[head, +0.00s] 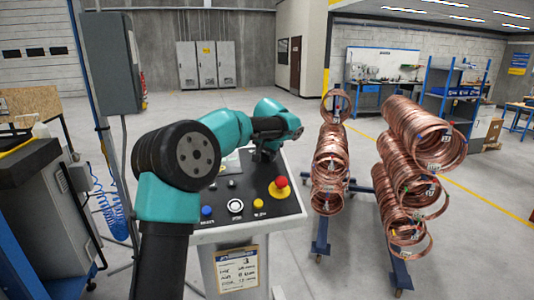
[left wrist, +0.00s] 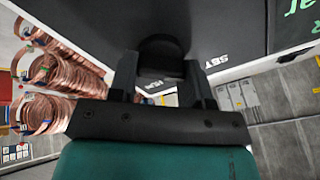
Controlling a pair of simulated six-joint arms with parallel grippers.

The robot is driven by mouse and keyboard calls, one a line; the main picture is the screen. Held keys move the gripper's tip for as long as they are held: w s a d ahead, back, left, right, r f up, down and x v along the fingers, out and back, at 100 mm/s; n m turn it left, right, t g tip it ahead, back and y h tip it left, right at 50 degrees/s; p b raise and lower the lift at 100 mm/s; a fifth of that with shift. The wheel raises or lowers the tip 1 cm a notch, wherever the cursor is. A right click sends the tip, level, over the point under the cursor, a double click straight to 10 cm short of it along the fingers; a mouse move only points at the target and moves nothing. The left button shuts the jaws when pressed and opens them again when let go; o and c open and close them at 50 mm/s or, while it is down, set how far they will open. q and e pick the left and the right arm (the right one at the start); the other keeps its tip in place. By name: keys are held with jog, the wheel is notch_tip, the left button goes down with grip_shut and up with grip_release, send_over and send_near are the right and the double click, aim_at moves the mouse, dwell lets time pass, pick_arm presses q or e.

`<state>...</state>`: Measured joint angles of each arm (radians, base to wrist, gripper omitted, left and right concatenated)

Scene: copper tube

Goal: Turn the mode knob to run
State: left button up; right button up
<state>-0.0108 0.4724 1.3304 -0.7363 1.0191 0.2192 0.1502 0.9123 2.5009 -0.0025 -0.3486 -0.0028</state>
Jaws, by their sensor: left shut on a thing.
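The black mode knob (left wrist: 160,48) sits on the dark face of the control panel, between the two fingers of my left gripper (left wrist: 160,78). The fingers are shut on it. White lettering stands on the panel beside the knob and near the fingertips, turned and too small to read surely. In the head view my left gripper (head: 263,155) is at the back of the console panel (head: 272,211), and the knob is hidden there. My right gripper is in neither view.
The panel's front carries a red mushroom button (head: 280,182) on yellow, a blue button (head: 207,211), a white-ringed button (head: 235,205) and a yellow button (head: 258,203). Copper coils (head: 330,165) hang on racks to the right. A grey box (head: 111,62) stands at left.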

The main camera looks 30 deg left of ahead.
pick_arm(q)
jog(key=shift+c, duration=1.3)
jog(key=shift+m, duration=0.4)
jog(key=m, duration=0.3)
jog(key=shift+d, duration=0.1)
jog(key=m, duration=0.4)
jog(key=shift+m+h, duration=0.3)
jog(key=shift+m, duration=0.1)
jog(key=m, duration=0.4)
jog(key=shift+s+d+m, duration=0.1)
jog(key=shift+d+m, duration=0.05)
jog(key=shift+m, duration=0.15)
jog(key=m+g, duration=0.1)
jog(key=m, duration=0.3)
jog(key=shift+s+f+m, duration=0.1)
jog(key=shift+m, duration=0.3)
